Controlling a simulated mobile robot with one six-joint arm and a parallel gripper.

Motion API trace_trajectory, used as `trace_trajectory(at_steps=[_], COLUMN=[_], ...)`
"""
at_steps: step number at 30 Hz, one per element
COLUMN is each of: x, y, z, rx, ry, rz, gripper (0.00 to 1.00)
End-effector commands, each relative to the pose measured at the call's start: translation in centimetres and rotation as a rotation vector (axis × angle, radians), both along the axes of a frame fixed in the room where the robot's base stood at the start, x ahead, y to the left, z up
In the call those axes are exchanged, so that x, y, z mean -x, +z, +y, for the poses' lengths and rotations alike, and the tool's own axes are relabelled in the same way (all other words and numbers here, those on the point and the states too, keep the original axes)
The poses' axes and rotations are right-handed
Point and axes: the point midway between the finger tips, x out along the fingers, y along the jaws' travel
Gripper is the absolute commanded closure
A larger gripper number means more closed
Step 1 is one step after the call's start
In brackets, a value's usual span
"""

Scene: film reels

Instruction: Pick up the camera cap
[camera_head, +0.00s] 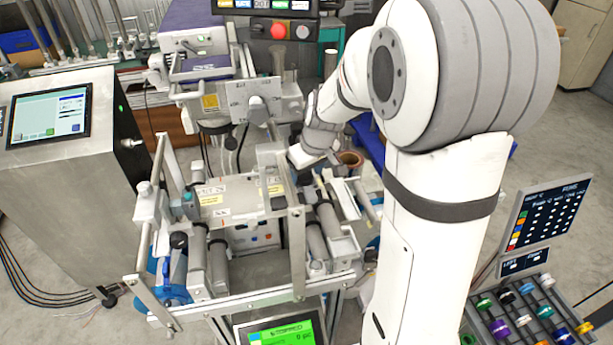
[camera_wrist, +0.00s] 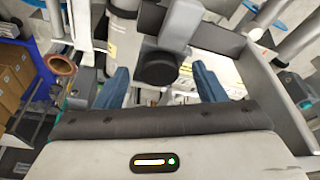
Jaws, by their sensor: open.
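A short black round piece, which looks like the camera cap (camera_wrist: 158,68), sits on the end of a grey block in the middle of the wrist view. My gripper (camera_wrist: 161,80) has two blue fingers, spread wide apart and empty. The cap appears between the fingertips in the picture, with clear space on both sides; I cannot tell how far beyond them it lies. In the head view my arm reaches down to the right side of the machine. I cannot make out the cap there, and the fingers are hidden.
Rollers and metal side plates of the machine (camera_head: 215,195) crowd around my gripper. A copper-coloured ring (camera_wrist: 60,64) and cardboard boxes (camera_wrist: 15,75) show at left in the wrist view. A screen cabinet (camera_head: 75,170) stands left, and a rack of coloured spools (camera_head: 525,315) stands lower right.

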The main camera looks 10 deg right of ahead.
Motion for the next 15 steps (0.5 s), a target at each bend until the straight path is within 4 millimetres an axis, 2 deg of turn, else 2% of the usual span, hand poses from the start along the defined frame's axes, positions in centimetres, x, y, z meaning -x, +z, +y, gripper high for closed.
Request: trace_trajectory(at_steps=[4,15], x=[0.0,0.0], y=[0.03,0.05], z=[-0.03,-0.1], rx=[0.0,0.001], ry=[0.0,-0.001], rz=[0.0,0.0], gripper=[0.38,0.68])
